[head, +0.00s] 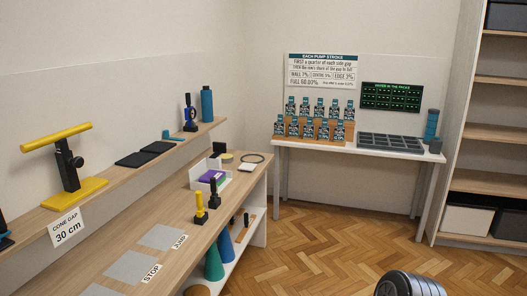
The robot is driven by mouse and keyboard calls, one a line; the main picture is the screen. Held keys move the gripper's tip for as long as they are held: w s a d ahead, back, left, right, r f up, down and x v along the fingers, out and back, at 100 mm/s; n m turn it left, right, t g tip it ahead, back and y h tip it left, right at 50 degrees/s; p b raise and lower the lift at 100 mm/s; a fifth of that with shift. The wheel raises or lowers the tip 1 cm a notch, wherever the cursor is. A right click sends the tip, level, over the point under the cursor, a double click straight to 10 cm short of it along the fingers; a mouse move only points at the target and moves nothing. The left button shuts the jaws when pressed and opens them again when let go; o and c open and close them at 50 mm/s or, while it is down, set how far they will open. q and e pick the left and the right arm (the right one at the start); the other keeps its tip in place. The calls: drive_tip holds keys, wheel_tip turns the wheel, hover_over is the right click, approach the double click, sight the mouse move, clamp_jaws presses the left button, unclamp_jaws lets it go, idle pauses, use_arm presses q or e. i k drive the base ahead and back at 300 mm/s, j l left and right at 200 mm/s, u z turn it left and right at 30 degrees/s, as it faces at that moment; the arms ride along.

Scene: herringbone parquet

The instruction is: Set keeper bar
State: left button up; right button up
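No object here is labelled as the keeper bar, and I cannot tell which one it is. A yellow bar (57,137) sits tilted across the top of a black clamp post (69,166) on a yellow base plate (75,194), on the upper wooden shelf at the left. A small yellow-topped black post (200,208) and a black post (214,195) stand on the lower wooden bench top. Neither of my grippers shows in the head view.
The bench (120,247) holds grey pads, a white box (207,173) and a dark ring. Cones stand on its under-shelf. A white table (345,148) with several small boxes and a grey tray stands at the back.

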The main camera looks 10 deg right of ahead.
sight(218, 147)
drive_tip(key=i+l+z, duration=0.35)
drive_tip(key=i, duration=0.3)
drive_tip(key=i+z, duration=0.35)
drive_tip(key=i, duration=0.3)
drive_tip(key=i+l+u, duration=0.1)
drive_tip(key=i, duration=0.45)
drive_tip(key=i+l+u, duration=0.1)
drive_tip(key=i, duration=0.45)
drive_tip(key=i+l, duration=0.15)
drive_tip(key=i, duration=0.4)
drive_tip(key=i+l+u, duration=0.1)
drive_tip(key=i+u, duration=0.2)
drive_tip(key=u, duration=0.15)
drive_tip(key=i+l+u, duration=0.2)
drive_tip(key=u, duration=0.2)
drive_tip(key=i+l+u, duration=0.55)
drive_tip(key=l+u, duration=0.15)
drive_tip(key=u, duration=0.2)
drive_tip(key=i+l+u, duration=0.15)
drive_tip(key=l+u, duration=0.7)
drive_tip(key=i+l, duration=0.05)
